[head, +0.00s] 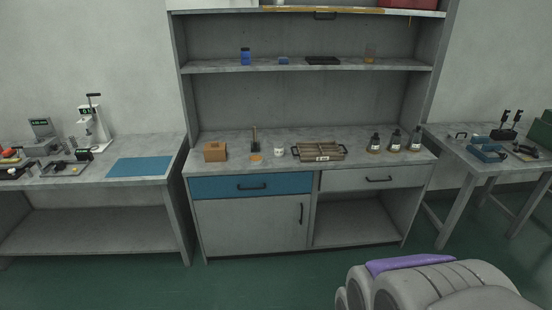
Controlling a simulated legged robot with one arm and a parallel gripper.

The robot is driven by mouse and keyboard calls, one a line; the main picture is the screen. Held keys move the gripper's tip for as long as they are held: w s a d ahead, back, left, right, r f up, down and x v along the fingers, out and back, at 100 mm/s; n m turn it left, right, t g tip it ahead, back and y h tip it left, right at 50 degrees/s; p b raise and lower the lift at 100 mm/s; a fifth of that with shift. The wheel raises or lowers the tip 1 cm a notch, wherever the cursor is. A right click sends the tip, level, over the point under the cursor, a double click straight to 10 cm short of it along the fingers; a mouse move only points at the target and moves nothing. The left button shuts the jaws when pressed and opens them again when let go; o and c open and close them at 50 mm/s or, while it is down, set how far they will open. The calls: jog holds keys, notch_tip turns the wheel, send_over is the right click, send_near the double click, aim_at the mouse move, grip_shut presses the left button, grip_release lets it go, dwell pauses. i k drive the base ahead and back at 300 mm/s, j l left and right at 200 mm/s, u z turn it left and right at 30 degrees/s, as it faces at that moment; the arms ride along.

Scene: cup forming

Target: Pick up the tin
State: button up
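No object is clearly marked as the tin. A small white cylindrical container (279,150) stands upright on the middle bench top and may be the tin. My gripper is not in view. A grey rounded part with a purple strip fills the bottom right and seems to be mine, well in front of the bench.
Shelves rise above. A left table holds a blue mat (140,167); a right table (470,150) holds tools. Green floor (250,280) in front is clear.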

aim_at(278, 146)
jog(key=i+l+u, duration=0.1)
jog(key=i+u, duration=0.15)
jog(key=i, duration=0.25)
jog(key=i+l+u, duration=0.3)
jog(key=i, duration=0.25)
jog(key=i+l+u, duration=0.25)
jog(key=i, duration=0.25)
jog(key=i+l+u, duration=0.25)
jog(key=i+l, duration=0.1)
jog(key=i, duration=0.1)
